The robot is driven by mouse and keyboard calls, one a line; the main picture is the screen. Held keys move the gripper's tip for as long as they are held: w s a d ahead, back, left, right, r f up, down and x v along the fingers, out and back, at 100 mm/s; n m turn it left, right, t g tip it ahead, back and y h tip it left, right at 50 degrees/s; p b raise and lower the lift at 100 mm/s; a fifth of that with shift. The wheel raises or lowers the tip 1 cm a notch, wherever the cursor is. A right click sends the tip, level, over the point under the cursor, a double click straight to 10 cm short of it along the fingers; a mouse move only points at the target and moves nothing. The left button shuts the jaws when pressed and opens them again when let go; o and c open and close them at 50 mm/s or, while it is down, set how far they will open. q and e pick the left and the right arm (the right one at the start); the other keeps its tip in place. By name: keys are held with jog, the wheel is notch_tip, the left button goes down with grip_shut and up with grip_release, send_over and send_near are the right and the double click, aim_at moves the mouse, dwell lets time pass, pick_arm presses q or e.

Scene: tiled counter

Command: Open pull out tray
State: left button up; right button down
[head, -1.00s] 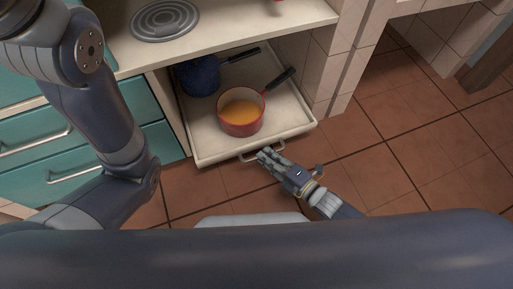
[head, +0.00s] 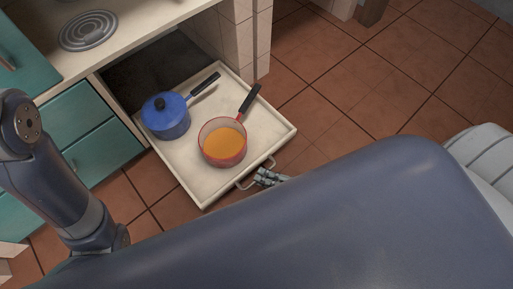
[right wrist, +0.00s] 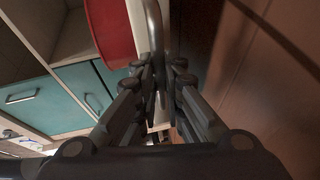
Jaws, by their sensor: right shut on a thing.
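The pull-out tray (head: 190,178) is a cream, low-walled tray. In the head view it stands well out of the cabinet under the counter. Its metal handle (head: 243,184) is on the front edge. My right gripper (head: 262,177) is at the handle, with my own body hiding most of its arm. In the right wrist view the handle (right wrist: 154,30) runs between the two fingers of the right gripper (right wrist: 163,75), which is shut on it. My left arm shows at the left, but its gripper is out of view.
A blue lidded pot (head: 166,117) and a red pan (head: 222,143) with orange contents stand in the tray. Teal drawers (head: 103,153) are at the left. A burner (head: 88,31) is on the counter. The tiled floor (head: 330,85) is clear at the right.

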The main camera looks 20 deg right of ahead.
jog(key=shift+s+d, duration=0.3)
jog(key=shift+s, duration=0.5)
jog(key=shift+s+d, duration=0.25)
jog(key=shift+s, duration=0.5)
jog(key=c, duration=1.7)
grip_release()
jog(key=v, duration=1.2)
